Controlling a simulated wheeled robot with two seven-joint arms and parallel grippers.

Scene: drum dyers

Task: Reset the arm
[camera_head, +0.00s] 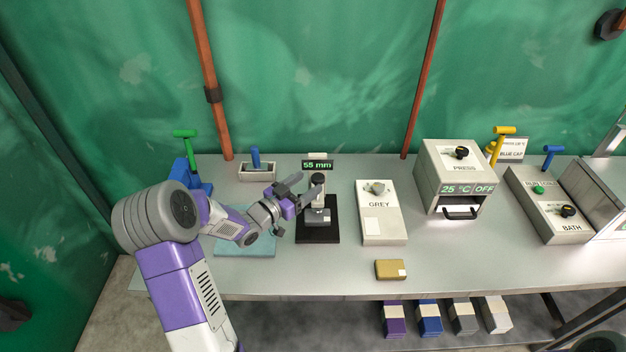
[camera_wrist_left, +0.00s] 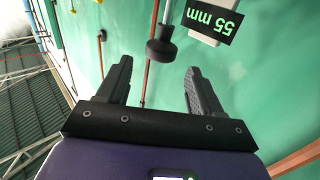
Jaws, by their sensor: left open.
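My left arm comes in from the left of the head view, and its gripper (camera_head: 300,189) is open beside the small gauge stand (camera_head: 318,212). The gauge has a display reading 55 mm (camera_head: 317,165) and stands on a black base plate (camera_head: 317,235). In the left wrist view the two fingers of my left gripper (camera_wrist_left: 156,90) are apart with nothing held between them. The gauge's dark round-ended plunger (camera_wrist_left: 161,50) shows just beyond the fingertips, with the display (camera_wrist_left: 211,20) to its right. My right gripper is not in view.
A blue mat (camera_head: 245,245) lies under the left forearm. To the right are the GREY box (camera_head: 380,225), a tan block (camera_head: 390,269), the PRESS (camera_head: 450,175) and the BATH unit (camera_head: 550,215). A grey holder (camera_head: 257,174) stands behind. The front right of the bench is clear.

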